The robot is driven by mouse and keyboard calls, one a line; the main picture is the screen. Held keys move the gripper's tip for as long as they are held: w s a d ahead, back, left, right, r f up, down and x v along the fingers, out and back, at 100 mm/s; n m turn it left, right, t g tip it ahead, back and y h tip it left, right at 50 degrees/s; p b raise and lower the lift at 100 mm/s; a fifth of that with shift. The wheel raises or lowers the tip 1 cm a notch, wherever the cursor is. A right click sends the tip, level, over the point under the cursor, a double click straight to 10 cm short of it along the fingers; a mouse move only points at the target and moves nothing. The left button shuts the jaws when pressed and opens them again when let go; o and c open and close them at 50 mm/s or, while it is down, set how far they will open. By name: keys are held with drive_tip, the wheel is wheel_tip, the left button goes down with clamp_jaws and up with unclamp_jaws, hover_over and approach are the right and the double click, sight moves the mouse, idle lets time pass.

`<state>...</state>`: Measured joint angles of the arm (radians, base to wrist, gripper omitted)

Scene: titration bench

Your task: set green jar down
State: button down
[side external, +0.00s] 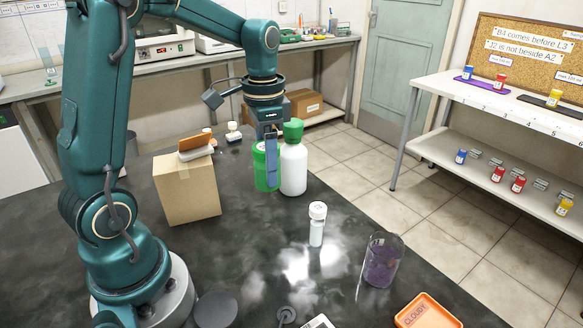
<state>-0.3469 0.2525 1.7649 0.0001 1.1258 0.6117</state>
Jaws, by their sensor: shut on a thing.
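My gripper (269,168) points down at the middle of the bench and is shut on the green jar (259,170). A grey finger covers part of the jar's front. The jar is upright, green with a pale label patch near its top. Its base is close to the dark bench top (240,240); I cannot tell whether it touches. A white bottle with a green cap (293,165) stands just right of the jar, very near or touching; the gap cannot be made out.
A cardboard box (190,192) with items on top stands left of the jar. A small white bottle (317,228), a beaker of purple liquid (381,262) and an orange tray (424,313) are in front to the right. The bench between box and small bottle is clear.

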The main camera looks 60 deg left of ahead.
drive_tip(key=w+a+f+m, duration=0.1)
drive_tip(key=w+a+m, duration=0.1)
drive_tip(key=a, duration=2)
drive_tip(key=shift+d+f, duration=0.1)
drive_tip(key=shift+f, duration=3.85)
drive_tip(key=shift+f, duration=0.1)
drive_tip(key=shift+c, duration=0.7)
unclamp_jaws()
drive_tip(key=shift+f, duration=0.1)
